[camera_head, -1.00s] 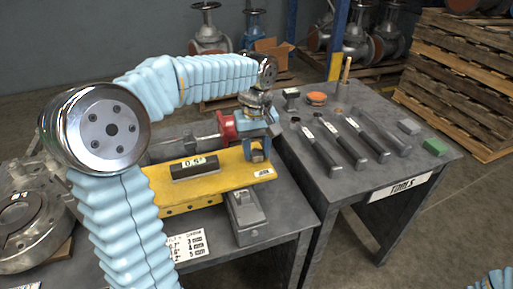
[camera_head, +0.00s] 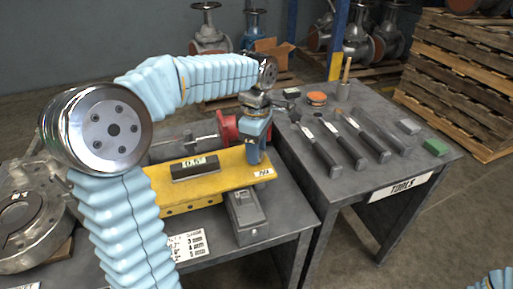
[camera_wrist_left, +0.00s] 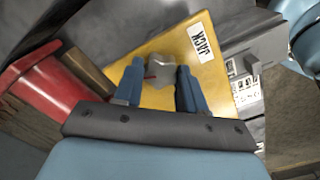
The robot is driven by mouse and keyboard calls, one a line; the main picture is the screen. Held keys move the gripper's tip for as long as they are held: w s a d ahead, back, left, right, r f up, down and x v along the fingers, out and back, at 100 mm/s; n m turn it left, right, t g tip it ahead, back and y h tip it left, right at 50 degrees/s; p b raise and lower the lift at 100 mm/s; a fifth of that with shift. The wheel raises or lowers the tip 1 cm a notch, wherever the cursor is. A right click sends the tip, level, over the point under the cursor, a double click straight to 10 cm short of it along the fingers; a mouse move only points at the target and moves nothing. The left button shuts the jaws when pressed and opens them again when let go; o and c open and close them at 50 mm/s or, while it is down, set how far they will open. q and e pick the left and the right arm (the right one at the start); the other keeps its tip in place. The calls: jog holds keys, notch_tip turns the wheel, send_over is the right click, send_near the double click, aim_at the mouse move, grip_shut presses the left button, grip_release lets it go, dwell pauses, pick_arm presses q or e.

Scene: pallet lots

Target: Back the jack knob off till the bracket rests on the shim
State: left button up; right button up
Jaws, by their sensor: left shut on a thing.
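The yellow bracket (camera_head: 215,178) lies along the near table, with a red part (camera_head: 229,127) behind it. My left gripper (camera_head: 255,160) points down at the bracket's right end, beside a "JACK" label (camera_wrist_left: 201,43). In the left wrist view the blue fingers (camera_wrist_left: 160,88) are shut on the grey lobed jack knob (camera_wrist_left: 164,76), which has a red mark. The knob is hidden behind the gripper in the head view. I cannot make out the shim or whether the bracket touches it. My right gripper is out of view.
A dark gauge block (camera_head: 195,168) reading about 0.5 sits on the bracket. A grey box (camera_head: 245,215) and a printed chart (camera_head: 187,245) are in front. The tools table (camera_head: 350,185) on the right holds several tools. A flange (camera_head: 25,225) is at left.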

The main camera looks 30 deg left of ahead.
pick_arm(q)
jog(key=n, duration=0.6)
jog(key=shift+r, duration=0.1)
jog(key=n, duration=0.6)
jog(key=shift+n, duration=0.3)
dwell(0.3)
jog(key=o, duration=1.1)
jog(key=shift+c, duration=0.2)
notch_tip(320, 180, up, 14)
